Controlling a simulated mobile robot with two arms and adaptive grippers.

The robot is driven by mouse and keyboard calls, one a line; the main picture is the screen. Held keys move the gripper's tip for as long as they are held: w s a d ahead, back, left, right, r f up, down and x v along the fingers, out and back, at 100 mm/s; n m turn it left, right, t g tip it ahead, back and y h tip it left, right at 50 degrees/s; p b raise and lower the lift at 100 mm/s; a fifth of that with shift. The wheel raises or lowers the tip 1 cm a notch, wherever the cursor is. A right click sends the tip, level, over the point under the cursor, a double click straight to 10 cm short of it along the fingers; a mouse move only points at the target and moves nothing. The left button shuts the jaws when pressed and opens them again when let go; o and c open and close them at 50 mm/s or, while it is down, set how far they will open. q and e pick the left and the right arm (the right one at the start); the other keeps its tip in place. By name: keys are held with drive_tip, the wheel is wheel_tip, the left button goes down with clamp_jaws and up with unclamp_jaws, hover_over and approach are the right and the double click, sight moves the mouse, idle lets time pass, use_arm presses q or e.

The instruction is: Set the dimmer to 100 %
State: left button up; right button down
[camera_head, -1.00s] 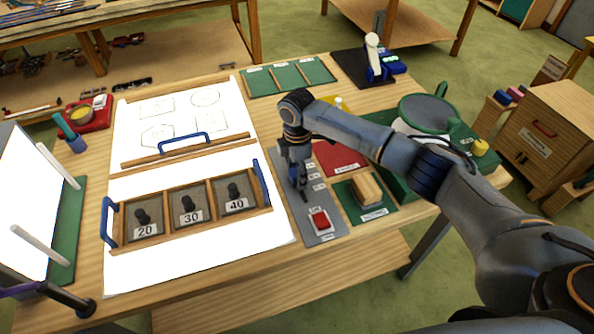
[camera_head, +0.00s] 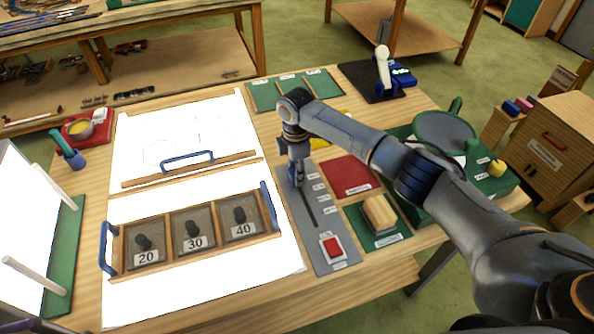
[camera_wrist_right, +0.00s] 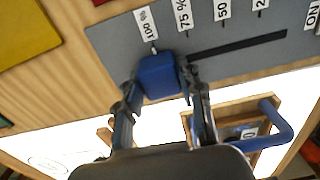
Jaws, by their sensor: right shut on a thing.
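The dimmer is a grey plate (camera_head: 326,232) with a dark straight slot, a row of white percent labels and a red ON switch (camera_head: 333,246) at its near end. In the right wrist view, its blue slider knob (camera_wrist_right: 158,76) sits at the slot's end, level with the 100 % label (camera_wrist_right: 146,24). The 75 % label (camera_wrist_right: 183,14) is to the right of it. My right gripper (camera_wrist_right: 160,92) is shut on the knob, one finger on each side. In the head view, my right gripper (camera_head: 298,180) is at the plate's far end and hides the knob. My left gripper is not seen.
Left of the plate, a glowing white panel (camera_head: 180,292) bears a wooden tray (camera_head: 200,251) with blue handles and weights marked 20, 30 and 40. Right of the plate are a red mat (camera_head: 352,176) and a wooden block (camera_head: 379,212) on a green base.

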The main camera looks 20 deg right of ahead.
drive_tip(key=shift+w+r, duration=0.2)
drive_tip(key=shift+r, duration=0.05)
drive_tip(key=c, duration=0.8)
unclamp_jaws()
drive_tip(key=shift+w, duration=0.1)
drive_tip(key=shift+c, duration=0.2)
drive_tip(key=shift+f, duration=0.1)
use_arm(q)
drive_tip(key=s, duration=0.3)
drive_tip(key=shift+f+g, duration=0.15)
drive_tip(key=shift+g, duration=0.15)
use_arm(e)
wheel_tip(320, 180, up, 12)
